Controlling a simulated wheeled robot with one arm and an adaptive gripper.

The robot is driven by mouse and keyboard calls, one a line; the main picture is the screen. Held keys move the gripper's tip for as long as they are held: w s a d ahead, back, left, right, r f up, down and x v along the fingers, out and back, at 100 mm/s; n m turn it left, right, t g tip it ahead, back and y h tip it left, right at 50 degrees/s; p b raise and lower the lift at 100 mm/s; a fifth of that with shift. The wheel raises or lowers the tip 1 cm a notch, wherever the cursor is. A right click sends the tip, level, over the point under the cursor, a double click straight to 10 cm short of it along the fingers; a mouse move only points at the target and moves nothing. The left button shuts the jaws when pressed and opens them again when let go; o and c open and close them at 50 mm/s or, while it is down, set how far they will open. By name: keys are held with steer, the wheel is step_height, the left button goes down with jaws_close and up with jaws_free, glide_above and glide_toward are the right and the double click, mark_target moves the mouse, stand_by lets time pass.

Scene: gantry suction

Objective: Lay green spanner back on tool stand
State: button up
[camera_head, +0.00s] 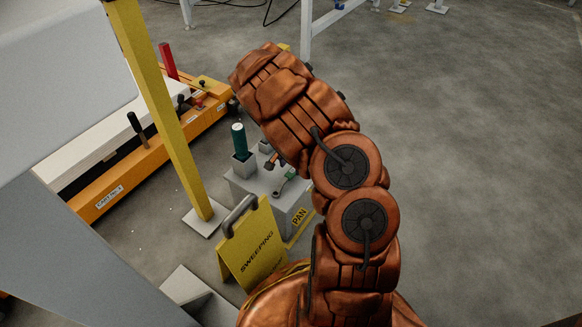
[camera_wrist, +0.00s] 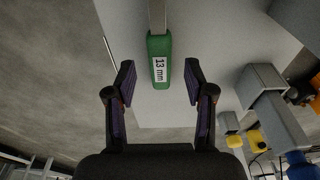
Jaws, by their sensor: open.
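The green spanner (camera_head: 284,180) lies on the grey top of the tool stand (camera_head: 262,184) in the head view. In the wrist view its green handle (camera_wrist: 160,62), labelled "13 mm", points toward me, and its metal shank runs out at the top edge. My gripper (camera_wrist: 160,80) is open, with one finger on each side of the handle's end and a clear gap on both sides. The tool stand's pale top (camera_wrist: 215,45) shows behind the handle. My gripper is mostly hidden by my arm in the head view.
Square grey holders (camera_wrist: 264,84) rise from the stand at the right in the wrist view. A green-handled tool (camera_head: 239,137) stands in one in the head view. A yellow sweeping sign (camera_head: 252,243) and yellow post (camera_head: 160,110) stand nearby. Floor at right is clear.

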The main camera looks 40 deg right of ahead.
mark_target(288, 175)
steer(key=s+a+r+n+p, duration=0.1)
steer(key=s+a+r, duration=0.2)
steer(key=r, duration=0.6)
steer(key=s+a+r+n+p, duration=0.15)
steer(key=a+r, duration=0.25)
steer(key=r, duration=0.4)
steer(key=s+a+r+n+g, duration=0.1)
steer(key=s+a+r+n, duration=0.3)
steer(key=s, duration=0.6)
steer(key=s+a+r+n+g+y, duration=0.1)
steer(key=s+a+r+n+g, duration=0.1)
steer(key=s+a+r+n, duration=0.2)
steer(key=s+a+r+n+g, duration=0.1)
steer(key=s+a+r+n, duration=0.3)
steer(key=s+a, duration=0.5)
steer(key=s, duration=0.6)
steer(key=shift+s+a+r+y, duration=0.2)
steer(key=shift+s+y, duration=0.1)
steer(key=shift+s, duration=0.1)
steer(key=shift+r, duration=0.1)
